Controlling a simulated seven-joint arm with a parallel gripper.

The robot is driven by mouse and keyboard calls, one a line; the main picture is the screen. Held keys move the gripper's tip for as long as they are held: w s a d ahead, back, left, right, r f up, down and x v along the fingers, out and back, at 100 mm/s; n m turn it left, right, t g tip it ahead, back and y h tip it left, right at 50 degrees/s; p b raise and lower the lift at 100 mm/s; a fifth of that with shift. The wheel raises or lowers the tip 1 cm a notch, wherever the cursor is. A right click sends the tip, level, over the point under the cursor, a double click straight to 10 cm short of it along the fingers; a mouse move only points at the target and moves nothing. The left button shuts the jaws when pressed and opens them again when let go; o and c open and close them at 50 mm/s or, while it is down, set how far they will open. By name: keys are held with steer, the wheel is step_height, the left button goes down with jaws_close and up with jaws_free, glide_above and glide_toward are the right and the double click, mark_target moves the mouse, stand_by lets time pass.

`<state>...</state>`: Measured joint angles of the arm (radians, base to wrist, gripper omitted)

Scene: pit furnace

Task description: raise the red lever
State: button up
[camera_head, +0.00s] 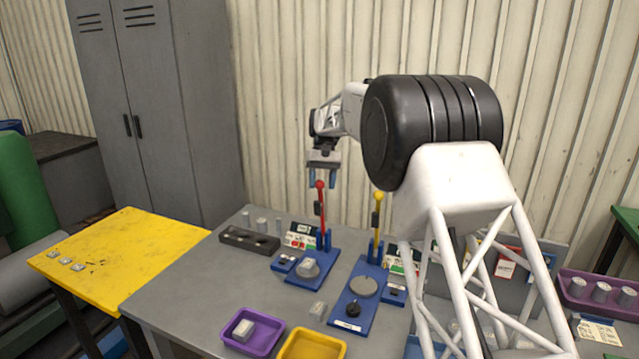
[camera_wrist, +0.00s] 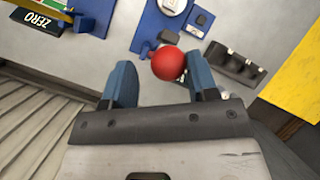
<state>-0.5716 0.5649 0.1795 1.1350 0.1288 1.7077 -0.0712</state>
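The red lever (camera_head: 321,206) stands upright on a blue base (camera_head: 312,268) in the head view, topped by a red ball knob. In the wrist view the red knob (camera_wrist: 168,63) shows just beyond the fingertips, nearer the right finger. My gripper (camera_head: 321,179) is above the lever in the head view, pointing down, with its blue fingers apart. It also shows in the wrist view (camera_wrist: 158,80), open, with nothing between its fingers. I cannot tell from these views whether the right finger touches the knob.
A yellow-knobbed lever (camera_head: 376,222) stands to the right on another blue base (camera_head: 350,310). A dark holder (camera_head: 249,240) lies at the left. A purple tray (camera_head: 262,340) and a yellow tray (camera_head: 318,347) sit at the front. The grey table (camera_head: 185,290) is bare at the left.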

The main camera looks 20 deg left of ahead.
steer(key=shift+o, duration=0.9)
steer(key=shift+s, duration=0.1)
steer(key=shift+r, duration=0.1)
steer(key=v, duration=0.7)
steer(key=shift+r, duration=0.3)
